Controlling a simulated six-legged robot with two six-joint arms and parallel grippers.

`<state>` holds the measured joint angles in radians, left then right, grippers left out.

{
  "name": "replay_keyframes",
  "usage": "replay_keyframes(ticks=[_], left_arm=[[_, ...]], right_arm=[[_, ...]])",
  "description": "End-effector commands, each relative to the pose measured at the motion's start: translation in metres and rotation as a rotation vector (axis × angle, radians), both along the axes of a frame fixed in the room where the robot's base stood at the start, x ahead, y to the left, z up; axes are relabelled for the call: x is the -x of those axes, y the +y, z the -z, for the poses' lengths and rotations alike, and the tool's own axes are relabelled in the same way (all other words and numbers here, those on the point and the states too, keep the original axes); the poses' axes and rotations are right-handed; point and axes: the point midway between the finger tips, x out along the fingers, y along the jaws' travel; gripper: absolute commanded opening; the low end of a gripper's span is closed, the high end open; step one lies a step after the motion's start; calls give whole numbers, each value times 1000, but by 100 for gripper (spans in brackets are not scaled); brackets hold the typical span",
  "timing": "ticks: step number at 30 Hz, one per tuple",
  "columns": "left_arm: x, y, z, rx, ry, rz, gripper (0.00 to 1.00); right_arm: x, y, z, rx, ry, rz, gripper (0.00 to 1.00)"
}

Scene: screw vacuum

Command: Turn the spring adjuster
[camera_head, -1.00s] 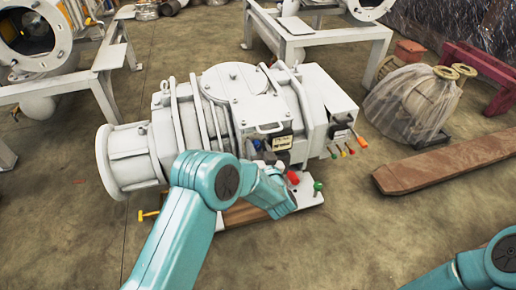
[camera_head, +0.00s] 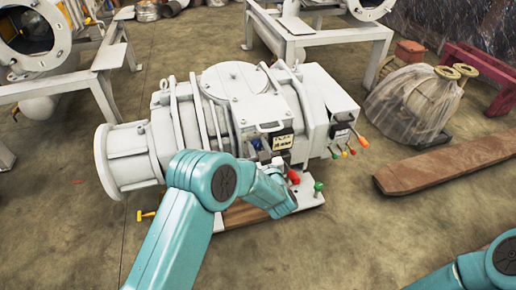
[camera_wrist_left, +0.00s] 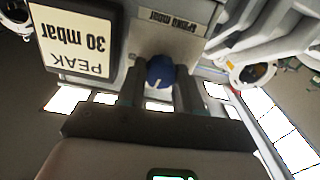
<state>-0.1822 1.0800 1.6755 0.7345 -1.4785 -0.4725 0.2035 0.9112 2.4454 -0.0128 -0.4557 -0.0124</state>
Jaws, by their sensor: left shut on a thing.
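The spring adjuster is a blue round knob (camera_wrist_left: 160,70) with a small white mark, in the middle of the left wrist view. It sits below a "SPRING mbar" label (camera_wrist_left: 172,18), which appears upside down. My left gripper (camera_wrist_left: 160,84) is shut on the knob, one dark finger on each side. A display (camera_wrist_left: 80,40) beside it reads "PEAK 30 mbar", also upside down. In the head view my left gripper (camera_head: 264,160) is at the front side of the white vacuum machine (camera_head: 235,90), partly hidden by my own arm. My right gripper is out of view.
A wooden beam (camera_head: 445,163) lies on the floor to the right. Open floor (camera_head: 380,230) lies in front.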

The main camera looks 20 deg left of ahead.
Motion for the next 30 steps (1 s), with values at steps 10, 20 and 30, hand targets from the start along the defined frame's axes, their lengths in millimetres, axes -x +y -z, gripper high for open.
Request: replay_keyframes(ticks=[10,20,30], left_arm=[[1,0,1,126,-81,-1,4],[1,0,2,151,-98,0,4],[1,0,2,151,-97,0,60]], right_arm=[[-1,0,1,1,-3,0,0],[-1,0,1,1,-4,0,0],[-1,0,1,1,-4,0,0]])
